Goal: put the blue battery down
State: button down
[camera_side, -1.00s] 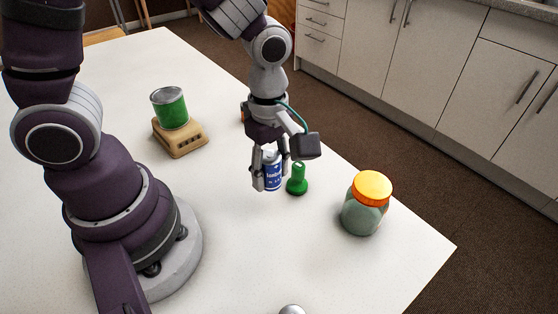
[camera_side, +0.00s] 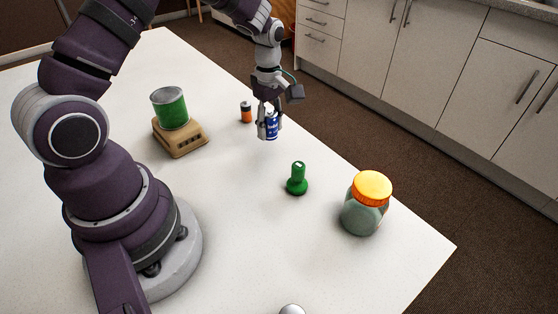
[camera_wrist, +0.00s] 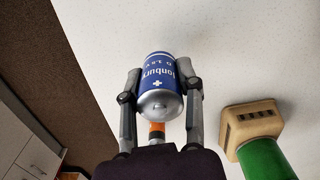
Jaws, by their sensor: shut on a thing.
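The blue battery (camera_side: 271,126) has a blue label with white lettering and silver ends. My gripper (camera_side: 268,129) is shut on it, one finger on each side, near the far right edge of the table in the side view. In the wrist view the blue battery (camera_wrist: 159,84) sits between the two fingers of my gripper (camera_wrist: 160,92), its silver end with a small nub toward the camera. I cannot tell whether its lower end touches the table.
An orange and black battery (camera_side: 246,112) stands just left of my gripper. A green flashlight-like object (camera_side: 297,181) and an orange-lidded jar (camera_side: 364,214) stand nearer the camera. The table (camera_side: 230,210) between is clear.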

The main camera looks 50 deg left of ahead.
aim_at(276, 146)
jog(key=shift+w+a, duration=0.15)
jog(key=shift+w, duration=0.65)
jog(key=shift+w+f, duration=0.1)
jog(key=shift+f, duration=1.7)
jog(key=c, duration=0.7)
grip_release()
jog(key=shift+f, duration=0.1)
